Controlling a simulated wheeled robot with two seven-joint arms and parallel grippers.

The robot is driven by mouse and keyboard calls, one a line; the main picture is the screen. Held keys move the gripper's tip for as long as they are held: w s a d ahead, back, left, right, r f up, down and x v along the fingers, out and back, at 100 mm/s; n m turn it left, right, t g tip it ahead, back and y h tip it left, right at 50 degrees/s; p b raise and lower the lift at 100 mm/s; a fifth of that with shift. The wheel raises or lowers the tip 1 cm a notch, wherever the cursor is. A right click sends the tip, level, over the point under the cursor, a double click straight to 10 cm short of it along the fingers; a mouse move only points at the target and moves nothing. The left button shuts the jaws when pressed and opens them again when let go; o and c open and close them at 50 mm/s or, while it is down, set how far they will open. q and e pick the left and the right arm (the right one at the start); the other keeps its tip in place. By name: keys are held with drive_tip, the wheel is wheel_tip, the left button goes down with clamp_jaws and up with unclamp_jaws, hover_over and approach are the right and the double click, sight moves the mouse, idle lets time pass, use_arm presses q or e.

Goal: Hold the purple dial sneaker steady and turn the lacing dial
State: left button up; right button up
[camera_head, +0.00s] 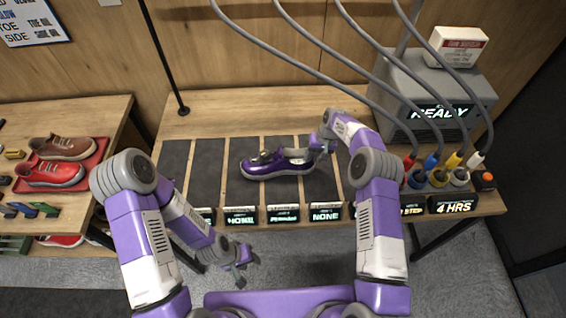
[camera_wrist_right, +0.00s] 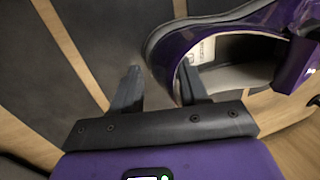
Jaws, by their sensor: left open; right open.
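The purple sneaker (camera_head: 275,165) lies on a dark mat strip on the bench in the head view, toe to the left and heel to the right. A small dial (camera_head: 262,157) seems to show on its upper; its detail is too small to tell. My right gripper (camera_head: 322,147) is open at the heel. In the right wrist view the sneaker (camera_wrist_right: 235,28) shows its open collar, and my right gripper's fingers (camera_wrist_right: 157,88) are apart, one at the collar opening and one outside the shoe. My left gripper (camera_head: 247,262) is open and empty, low in front of the bench.
A grey machine (camera_head: 425,95) reading READY stands at the back right, with hoses running to coloured nozzles (camera_head: 435,172). Small label displays (camera_head: 283,213) line the bench's front edge. Mat strips beside the sneaker are clear.

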sight(280, 153)
drive_tip(key=v, duration=1.1)
drive_tip(key=shift+w+r, duration=0.1)
drive_tip(key=shift+r, duration=0.3)
drive_tip(key=shift+c, duration=0.2)
drive_tip(key=a+f+m+t, duration=0.1)
drive_tip(key=a+m+t, duration=0.3)
drive_tip(key=a+m, duration=0.2)
drive_tip(key=w+a+f+m+t+y, duration=0.1)
drive_tip(key=a+m+t, duration=0.3)
drive_tip(key=m, duration=0.4)
drive_tip(key=w+a+f+m+t, duration=0.1)
drive_tip(key=a+m+t, duration=0.3)
drive_tip(key=a+m, duration=0.3)
drive_tip(key=shift+a+m+y, duration=0.4)
drive_tip(key=shift+m, duration=0.1)
drive_tip(key=s+d+m+t+h, duration=0.2)
drive_tip(key=s+m+h, duration=0.3)
drive_tip(key=s+m, duration=0.85)
drive_tip(key=shift+m, duration=0.25)
drive_tip(key=x, duration=1.2)
drive_tip(key=shift+f, duration=0.1)
